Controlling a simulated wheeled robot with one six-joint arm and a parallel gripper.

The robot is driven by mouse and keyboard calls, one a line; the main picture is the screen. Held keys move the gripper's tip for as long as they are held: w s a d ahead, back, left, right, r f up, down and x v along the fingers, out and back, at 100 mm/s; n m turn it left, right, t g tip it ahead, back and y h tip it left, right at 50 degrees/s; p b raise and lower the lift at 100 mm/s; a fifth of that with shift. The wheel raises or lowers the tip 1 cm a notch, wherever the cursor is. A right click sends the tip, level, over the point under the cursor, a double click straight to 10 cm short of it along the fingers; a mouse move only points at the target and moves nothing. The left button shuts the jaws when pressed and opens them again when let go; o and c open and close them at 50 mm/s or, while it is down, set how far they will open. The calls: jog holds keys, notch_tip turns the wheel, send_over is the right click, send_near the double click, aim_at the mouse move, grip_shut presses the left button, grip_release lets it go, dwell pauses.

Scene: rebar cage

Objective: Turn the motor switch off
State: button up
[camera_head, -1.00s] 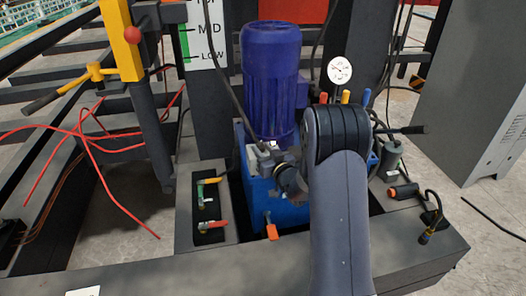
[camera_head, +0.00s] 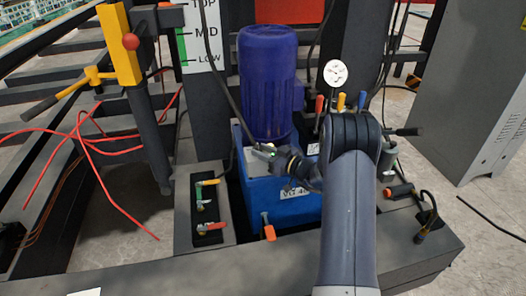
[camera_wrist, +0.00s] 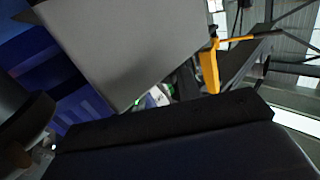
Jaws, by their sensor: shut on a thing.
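The blue motor (camera_head: 268,85) stands upright on a blue tank (camera_head: 290,210). A grey box, seemingly the motor switch (camera_head: 258,168), sits at the tank's front left, just below the motor. My gripper (camera_head: 264,150) reaches in from the right and is at the top of this box, its jaws shut on it. The switch's knob or lever is hidden, so I cannot tell its position. In the wrist view the large grey face of the box (camera_wrist: 140,50) fills the upper middle, with a dark gripper part across the bottom.
Yellow and red valve handles (camera_head: 208,205) are on a panel left of the tank, and an orange handle (camera_head: 269,230) is at its front. Several coloured levers (camera_head: 340,102) and a round gauge (camera_head: 336,73) stand behind my arm. Red cables (camera_head: 85,145) hang at left.

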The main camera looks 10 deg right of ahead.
jog(key=o, duration=0.9)
jog(key=shift+o, duration=0.2)
jog(key=shift+d, duration=0.1)
jog(key=p+v, duration=0.2)
jog(key=v, duration=0.8)
jog(key=shift+s+d, duration=0.25)
